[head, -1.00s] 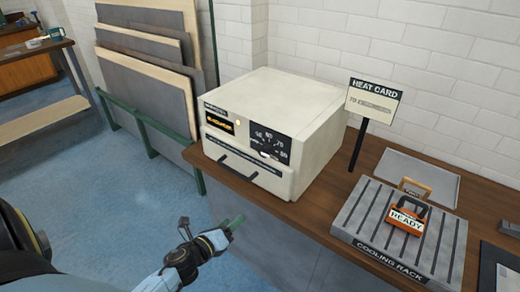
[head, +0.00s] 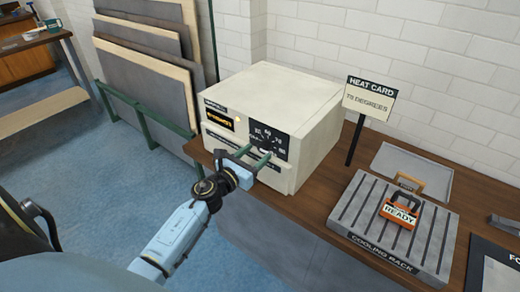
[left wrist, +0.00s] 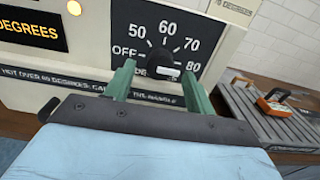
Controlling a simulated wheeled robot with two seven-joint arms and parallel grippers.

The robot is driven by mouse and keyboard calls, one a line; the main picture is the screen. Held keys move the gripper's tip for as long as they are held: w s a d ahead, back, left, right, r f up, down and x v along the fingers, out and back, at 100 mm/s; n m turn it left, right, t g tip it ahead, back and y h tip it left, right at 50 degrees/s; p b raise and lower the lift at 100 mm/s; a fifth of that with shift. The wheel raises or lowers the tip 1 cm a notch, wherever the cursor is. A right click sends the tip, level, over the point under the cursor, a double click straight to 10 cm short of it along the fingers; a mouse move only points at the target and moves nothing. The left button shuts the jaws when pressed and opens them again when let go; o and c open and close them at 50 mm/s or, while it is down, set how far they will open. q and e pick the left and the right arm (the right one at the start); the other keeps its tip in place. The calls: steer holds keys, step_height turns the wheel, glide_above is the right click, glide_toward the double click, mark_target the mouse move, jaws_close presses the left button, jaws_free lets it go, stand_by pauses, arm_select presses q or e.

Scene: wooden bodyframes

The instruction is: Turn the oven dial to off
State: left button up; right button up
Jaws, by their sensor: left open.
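The cream oven (head: 275,105) stands on the wooden bench. Its black dial panel (head: 283,137) is on the front right, and the left wrist view shows the markings OFF, 50, 60, 70 and 80. The round black dial (left wrist: 165,62) has a white mark that points right, toward 80. My left gripper (head: 255,160) is open in front of the panel. In the left wrist view its green fingers (left wrist: 158,85) stand one on each side of the dial, slightly below it; I cannot tell whether they touch it. My right gripper is not in view.
A lit orange display (head: 219,118) is left of the dial. The heat card (head: 370,100) reads 70 degrees. Boards lean on the wall at the left.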

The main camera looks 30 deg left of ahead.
mark_target(265, 146)
arm_select(q)
steer(key=shift+w+d, duration=0.15)
steer(key=shift+w, duration=1.2)
steer(key=shift+c, duration=0.2)
steer(key=c, duration=0.9)
